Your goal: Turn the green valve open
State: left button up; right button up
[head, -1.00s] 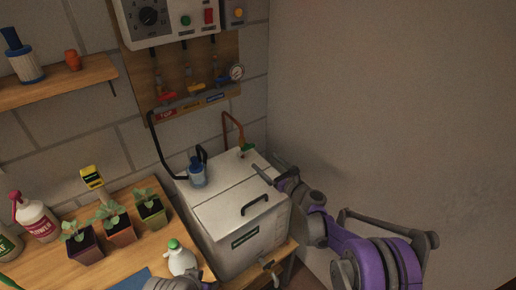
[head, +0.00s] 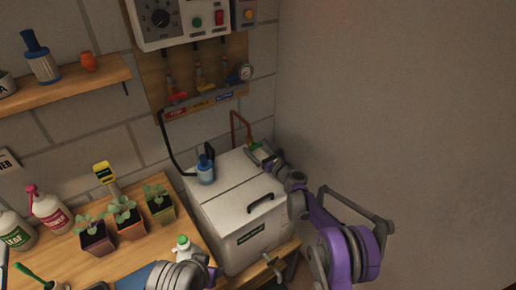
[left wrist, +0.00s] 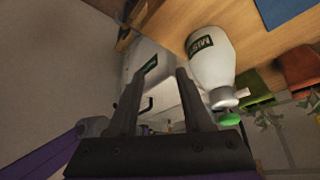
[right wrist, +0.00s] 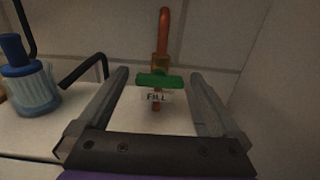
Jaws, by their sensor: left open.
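The green valve handle (right wrist: 160,81) lies crosswise on a copper pipe above a FILL label in the right wrist view. In the head view it shows small (head: 254,146) at the back of the white tank's lid, by my right gripper (head: 262,153). My right gripper (right wrist: 160,76) is open, one finger on each side of the handle, with a visible gap on both sides. I cannot tell how deep the handle sits between the fingers. My left gripper (left wrist: 160,75) is open and empty, near the white MIST bottle in the left wrist view.
The white tank (head: 245,215) stands beside the wooden bench. A blue filter (right wrist: 33,88) sits on its lid, left of the valve. The MIST bottle (left wrist: 210,58) and several potted seedlings are on the bench. The bare wall is close on the right.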

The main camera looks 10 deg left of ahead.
jog(key=c, duration=1.3)
jog(key=shift+o, duration=0.2)
